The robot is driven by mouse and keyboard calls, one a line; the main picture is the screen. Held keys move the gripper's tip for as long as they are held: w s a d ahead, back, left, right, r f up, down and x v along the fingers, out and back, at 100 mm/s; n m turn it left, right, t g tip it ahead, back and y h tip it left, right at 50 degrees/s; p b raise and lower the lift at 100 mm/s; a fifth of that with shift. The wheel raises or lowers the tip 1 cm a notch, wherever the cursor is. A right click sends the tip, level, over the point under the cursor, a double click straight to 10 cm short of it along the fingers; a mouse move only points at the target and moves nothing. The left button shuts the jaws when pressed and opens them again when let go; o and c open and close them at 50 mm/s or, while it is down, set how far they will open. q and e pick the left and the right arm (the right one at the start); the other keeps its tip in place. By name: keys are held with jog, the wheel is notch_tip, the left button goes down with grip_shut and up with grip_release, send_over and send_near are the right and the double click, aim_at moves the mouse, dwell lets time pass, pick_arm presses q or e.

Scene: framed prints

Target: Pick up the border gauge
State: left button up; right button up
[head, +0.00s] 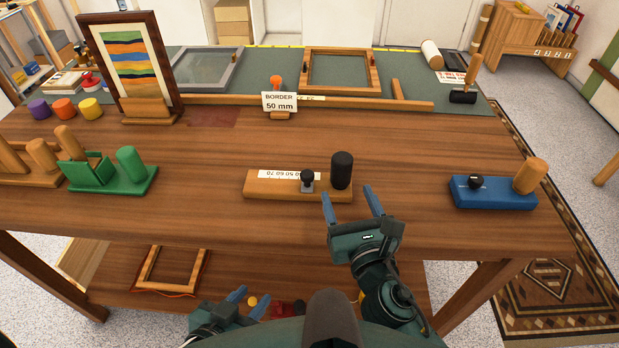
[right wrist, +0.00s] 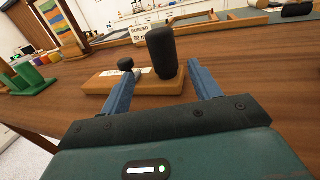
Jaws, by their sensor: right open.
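The border gauge appears to be the wooden block (head: 268,188) with a white number scale, a small black knob (head: 307,180) and an upright black handle (head: 342,170). It lies on the table's front middle. My right gripper (head: 348,192) is open and empty, just in front of the handle's end. In the right wrist view, the black handle (right wrist: 162,52) stands upright beyond and between the open fingertips (right wrist: 160,70), apart from them.
A blue block (head: 490,194) with a wooden handle is to the right, a green holder (head: 120,180) to the left. Behind stand a "BORDER 50 mm" sign (head: 279,102), a wooden rail (head: 220,99) and a framed striped print (head: 132,62). The table around the gauge is clear.

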aim_at(344, 179)
jog(key=x, duration=0.8)
jog(key=shift+w+d+f, duration=0.1)
jog(key=shift+d+f, duration=0.05)
jog(key=shift+d, duration=0.1)
jog(key=c, duration=1.3)
